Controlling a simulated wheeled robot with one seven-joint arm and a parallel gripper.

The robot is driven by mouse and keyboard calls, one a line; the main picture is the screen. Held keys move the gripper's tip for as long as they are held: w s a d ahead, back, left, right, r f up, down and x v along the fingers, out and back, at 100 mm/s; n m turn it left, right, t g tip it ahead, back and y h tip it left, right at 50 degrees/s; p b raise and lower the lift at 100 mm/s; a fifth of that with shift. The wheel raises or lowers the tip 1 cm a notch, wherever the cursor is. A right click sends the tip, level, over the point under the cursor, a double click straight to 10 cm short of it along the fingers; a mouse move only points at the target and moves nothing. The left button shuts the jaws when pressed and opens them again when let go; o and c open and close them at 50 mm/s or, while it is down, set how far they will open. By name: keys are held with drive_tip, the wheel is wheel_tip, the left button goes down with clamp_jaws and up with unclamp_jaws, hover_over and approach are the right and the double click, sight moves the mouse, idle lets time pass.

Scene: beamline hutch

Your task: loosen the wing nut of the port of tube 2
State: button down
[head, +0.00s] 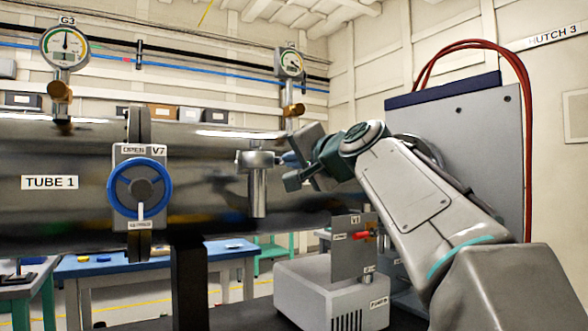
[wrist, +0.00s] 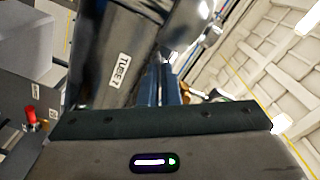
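Tube 2 shows in the wrist view as a dark, tilted cylinder with a "TUBE 2" label (wrist: 121,71). In the head view a grey metal port fitting (head: 258,185) stands out from the dark pipe, with a short cylinder hanging down. My gripper (head: 287,160) is at the right side of this fitting, its bluish fingertips close to it; I cannot tell whether they touch. In the wrist view the two blue fingers (wrist: 160,85) lie close together, pointing at the tube. The wing nut cannot be made out clearly, and what lies between the fingertips is hidden.
Left of the port is valve V7 with a blue handwheel (head: 137,187). Gauge G3 (head: 65,47) and a second gauge (head: 290,64) stand above the pipe. A white pump box (head: 325,292) and a grey V1 panel with a red handle (head: 364,236) are below my arm.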

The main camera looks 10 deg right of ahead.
drive_tip(key=shift+a+r+n+b, duration=0.1)
drive_tip(key=shift+n+b, duration=0.8)
drive_tip(key=shift+n, duration=1.65)
drive_tip(key=shift+a+r+n+b, duration=0.1)
drive_tip(key=shift+n+b, duration=0.75)
drive_tip(key=shift+n, duration=1.7)
drive_tip(key=c, duration=1.6)
unclamp_jaws()
drive_tip(key=shift+c, duration=0.2)
drive_tip(key=shift+f, duration=0.1)
